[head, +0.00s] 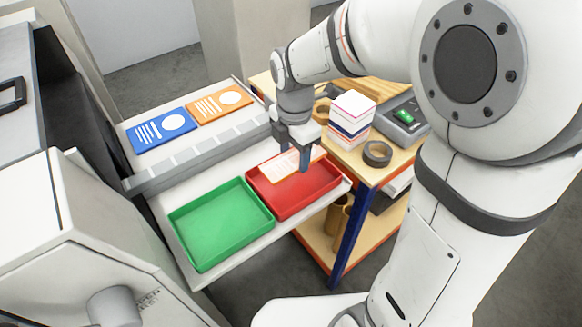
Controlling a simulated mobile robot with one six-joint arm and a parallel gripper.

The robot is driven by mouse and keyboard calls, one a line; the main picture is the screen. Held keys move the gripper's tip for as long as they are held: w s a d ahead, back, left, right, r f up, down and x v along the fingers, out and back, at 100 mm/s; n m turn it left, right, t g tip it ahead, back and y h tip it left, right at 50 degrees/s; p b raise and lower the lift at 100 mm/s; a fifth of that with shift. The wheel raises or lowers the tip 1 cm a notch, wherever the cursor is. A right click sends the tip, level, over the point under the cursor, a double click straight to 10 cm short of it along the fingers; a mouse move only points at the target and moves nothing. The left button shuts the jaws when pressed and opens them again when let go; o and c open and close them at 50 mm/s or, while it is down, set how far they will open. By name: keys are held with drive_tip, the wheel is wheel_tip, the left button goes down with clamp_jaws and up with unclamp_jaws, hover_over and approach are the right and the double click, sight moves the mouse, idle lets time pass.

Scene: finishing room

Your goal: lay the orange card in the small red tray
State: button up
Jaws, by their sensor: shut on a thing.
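My gripper (295,158) is shut on a card (283,166) with a pale face, faint printed lines and an orange edge. The card is tilted over the back part of the small red tray (318,204). I cannot tell whether its lower edge touches the tray. Part of the card is hidden by my gripper's fingers. Another orange card (208,107) with white lines and a white circle lies on the raised shelf at the back left, beside a blue card (150,137).
A green tray (222,252) stands directly left of the red tray on the same pale table. At the right, a wooden bench (368,172) holds a stack of cards or paper (352,108), a dark tape roll (377,154) and a grey device (402,120) with a green display.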

sight(294, 182)
drive_tip(key=shift+f, duration=3.5)
drive_tip(key=shift+f, duration=0.25)
drive_tip(key=o, duration=0.9)
drive_tip(key=shift+s+r, duration=0.1)
drive_tip(key=shift+o, duration=0.2)
wheel_tip(294, 182, up, 12)
drive_tip(key=shift+r, duration=0.15)
drive_tip(key=s+d+m+t, duration=0.1)
drive_tip(key=s+d+m, duration=0.5)
drive_tip(key=m, duration=0.6)
drive_tip(key=s+d+m+t, duration=0.2)
drive_tip(key=s+d+m, duration=0.4)
drive_tip(key=m, duration=0.7)
drive_tip(key=shift+s+r, duration=0.25)
drive_tip(key=shift+r, duration=0.05)
